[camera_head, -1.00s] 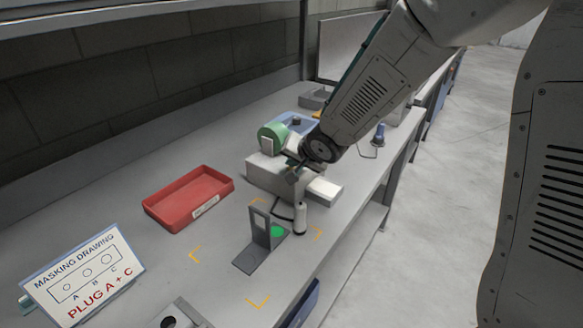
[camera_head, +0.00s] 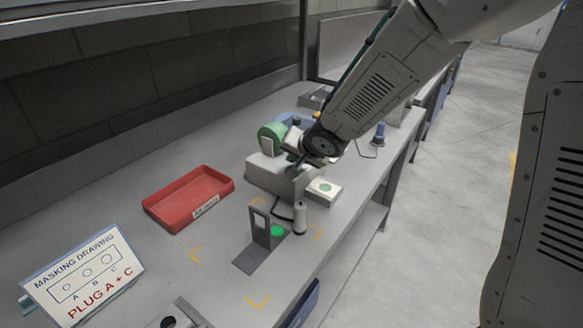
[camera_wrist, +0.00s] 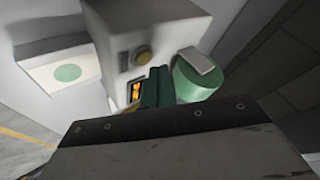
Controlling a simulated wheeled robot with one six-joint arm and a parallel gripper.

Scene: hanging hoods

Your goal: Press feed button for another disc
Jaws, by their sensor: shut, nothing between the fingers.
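In the head view my gripper (camera_head: 294,172) is at the dispenser, largely hidden by my arm. A green disc (camera_wrist: 67,72) lies on the pale output plate (camera_wrist: 40,72); this disc also shows in the head view (camera_head: 325,187).
A red tray (camera_head: 188,199) and a masking drawing sign (camera_head: 83,277) are left. Bench between them is clear.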

